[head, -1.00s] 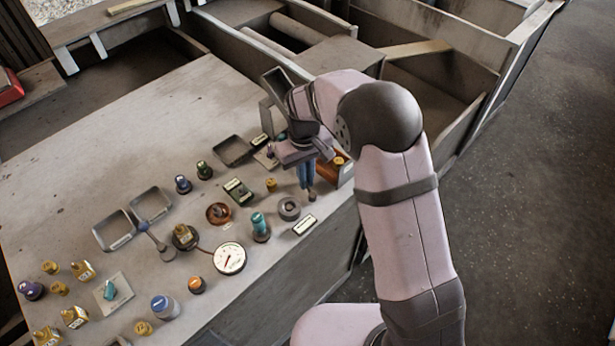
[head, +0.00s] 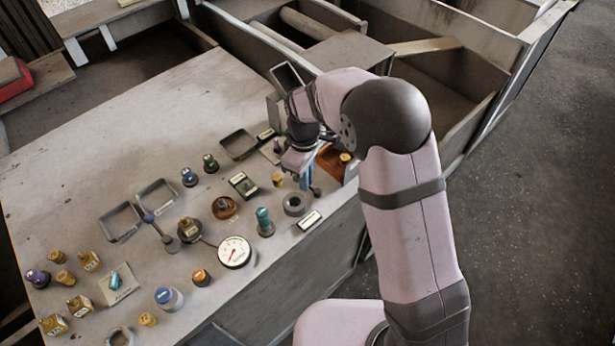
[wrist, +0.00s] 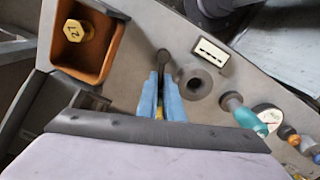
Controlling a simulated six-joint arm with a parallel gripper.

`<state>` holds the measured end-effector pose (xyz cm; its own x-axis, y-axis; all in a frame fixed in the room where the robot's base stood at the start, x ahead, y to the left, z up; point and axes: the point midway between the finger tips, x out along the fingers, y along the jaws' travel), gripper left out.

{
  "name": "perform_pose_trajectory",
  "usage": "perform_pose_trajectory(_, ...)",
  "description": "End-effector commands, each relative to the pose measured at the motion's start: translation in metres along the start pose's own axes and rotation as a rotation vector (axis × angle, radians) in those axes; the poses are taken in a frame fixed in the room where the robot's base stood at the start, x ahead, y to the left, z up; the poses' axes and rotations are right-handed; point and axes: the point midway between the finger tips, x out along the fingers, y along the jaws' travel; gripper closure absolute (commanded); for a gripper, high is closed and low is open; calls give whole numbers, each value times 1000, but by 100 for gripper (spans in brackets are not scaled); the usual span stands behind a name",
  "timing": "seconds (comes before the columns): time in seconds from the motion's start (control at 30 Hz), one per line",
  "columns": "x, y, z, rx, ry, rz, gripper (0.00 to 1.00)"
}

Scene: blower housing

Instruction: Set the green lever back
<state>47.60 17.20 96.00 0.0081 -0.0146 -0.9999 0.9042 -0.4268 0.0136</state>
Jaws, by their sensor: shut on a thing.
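My gripper, with blue fingers (head: 307,178), is low over the right edge of the bench panel, and its fingers also fill the centre of the wrist view (wrist: 163,100). It is shut on a slim piece mostly hidden between the fingers. A dark round end (wrist: 163,56) shows just beyond the fingertips. I cannot tell this piece's colour. A teal-green lever handle (head: 264,220) stands on a dark base left of my gripper, apart from it; it also shows in the wrist view (wrist: 248,119). Another teal lever (head: 115,281) sits on a pale plate at the lower left.
A grey ring (head: 295,204) and a label plate (head: 310,220) are close to my fingers. An orange tray (wrist: 112,48) holds a yellow hex knob (wrist: 78,31). A round gauge (head: 235,251) and several knobs crowd the front.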

Motion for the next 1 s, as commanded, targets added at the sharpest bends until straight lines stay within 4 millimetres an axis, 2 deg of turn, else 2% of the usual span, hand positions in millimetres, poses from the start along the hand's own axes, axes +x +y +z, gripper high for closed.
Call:
perform_pose_trajectory(0.03, -6, 2, -10, -4, 29, 14, 100)
perform_pose_trajectory(0.43, -6, 2, -11, -10, 29, 14, 100)
perform_pose_trajectory(0.53, -6, 2, -11, -10, 29, 14, 74)
perform_pose_trajectory(0.57, -6, 2, -11, -10, 29, 13, 72)
perform_pose_trajectory(1.0, -2, 1, -5, -9, 15, 7, 72)
